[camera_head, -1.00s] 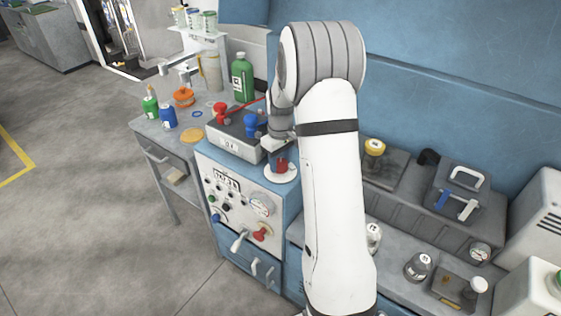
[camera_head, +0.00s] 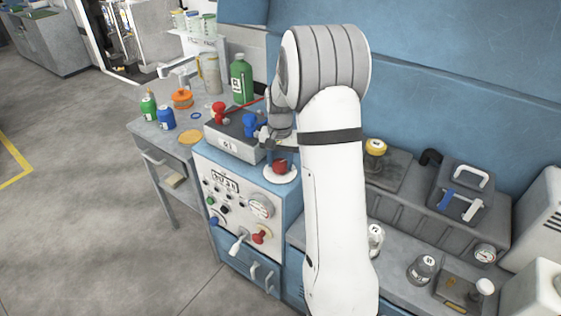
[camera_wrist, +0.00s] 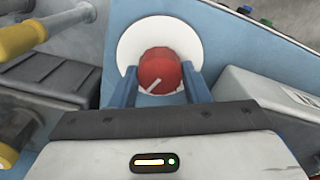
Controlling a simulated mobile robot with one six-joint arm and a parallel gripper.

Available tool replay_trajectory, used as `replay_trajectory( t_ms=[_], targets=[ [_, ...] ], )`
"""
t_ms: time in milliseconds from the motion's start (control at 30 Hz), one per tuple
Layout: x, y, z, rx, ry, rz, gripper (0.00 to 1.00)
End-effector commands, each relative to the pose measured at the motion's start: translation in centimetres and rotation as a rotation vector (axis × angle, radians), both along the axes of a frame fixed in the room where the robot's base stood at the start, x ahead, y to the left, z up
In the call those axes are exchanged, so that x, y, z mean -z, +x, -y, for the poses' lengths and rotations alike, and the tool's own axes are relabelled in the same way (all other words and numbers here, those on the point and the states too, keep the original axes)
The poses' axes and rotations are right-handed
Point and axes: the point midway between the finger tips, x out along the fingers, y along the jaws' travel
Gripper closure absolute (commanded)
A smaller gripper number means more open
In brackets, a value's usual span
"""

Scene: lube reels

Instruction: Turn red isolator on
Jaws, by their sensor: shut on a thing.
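The red isolator is a round red knob (camera_wrist: 160,70) on a white disc (camera_wrist: 126,42), with a white pointer line slanting to the lower left in the wrist view. In the head view the red knob (camera_head: 279,166) sits on its white disc on top of the blue cabinet (camera_head: 292,195), beside my wrist. My gripper (camera_wrist: 161,82) has one blue finger on each side of the knob and is shut on it. My arm hides most of the gripper in the head view.
A grey box (camera_head: 232,142) with a red lever handle (camera_head: 219,112) and a blue handle (camera_head: 250,125) stands close to the left of my wrist. A green bottle (camera_head: 241,78) stands behind.

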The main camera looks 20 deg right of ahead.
Motion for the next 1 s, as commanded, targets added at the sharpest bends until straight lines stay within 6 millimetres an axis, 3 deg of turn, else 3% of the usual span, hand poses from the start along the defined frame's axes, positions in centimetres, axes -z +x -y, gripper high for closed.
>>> replay_trajectory(
  t_ms=[500,1000],
  targets=[
    [-0.17,0.19,-0.11,0.343,0.001,0.006,0.81],
    [-0.23,0.23,-0.2,0.412,0.003,0.007,0.81]
  ],
)
